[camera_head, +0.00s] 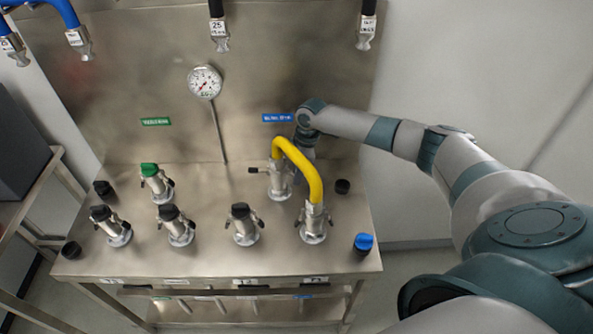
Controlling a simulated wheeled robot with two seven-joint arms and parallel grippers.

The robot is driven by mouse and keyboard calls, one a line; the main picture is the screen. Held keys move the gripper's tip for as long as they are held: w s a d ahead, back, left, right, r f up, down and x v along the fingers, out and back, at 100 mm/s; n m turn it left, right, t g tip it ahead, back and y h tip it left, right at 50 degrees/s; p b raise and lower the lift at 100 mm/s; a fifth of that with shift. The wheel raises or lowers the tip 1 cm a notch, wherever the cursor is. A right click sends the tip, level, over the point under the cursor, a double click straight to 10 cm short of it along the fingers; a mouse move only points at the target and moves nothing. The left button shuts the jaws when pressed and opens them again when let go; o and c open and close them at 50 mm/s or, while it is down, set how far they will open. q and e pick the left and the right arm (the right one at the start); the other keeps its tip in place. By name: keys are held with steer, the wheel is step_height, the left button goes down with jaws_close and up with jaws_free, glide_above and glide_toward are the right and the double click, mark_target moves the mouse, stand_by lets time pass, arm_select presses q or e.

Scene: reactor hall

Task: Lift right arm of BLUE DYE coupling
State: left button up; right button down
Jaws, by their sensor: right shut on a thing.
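The BLUE DYE label (278,118) is a blue plate on the steel back panel. Below it stands a metal coupling (280,183), with one end of the yellow hose (311,172) on it. The coupling's left arm (256,170) sticks out sideways, roughly level. Its right arm is hidden behind the hose and my gripper. My right gripper (304,159) reaches down at the coupling's right side, partly covered by the hose. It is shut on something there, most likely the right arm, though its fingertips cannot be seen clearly. My left gripper is not in view.
The hose's other end sits on a front right coupling (314,224). A blue cap (363,243) is at the bench's right corner and a black cap (342,186) behind it. Several capped couplings, one with a green cap (149,170), stand to the left. A gauge (205,83) is above.

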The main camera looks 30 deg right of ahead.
steer(key=c, duration=1.7)
jaws_free()
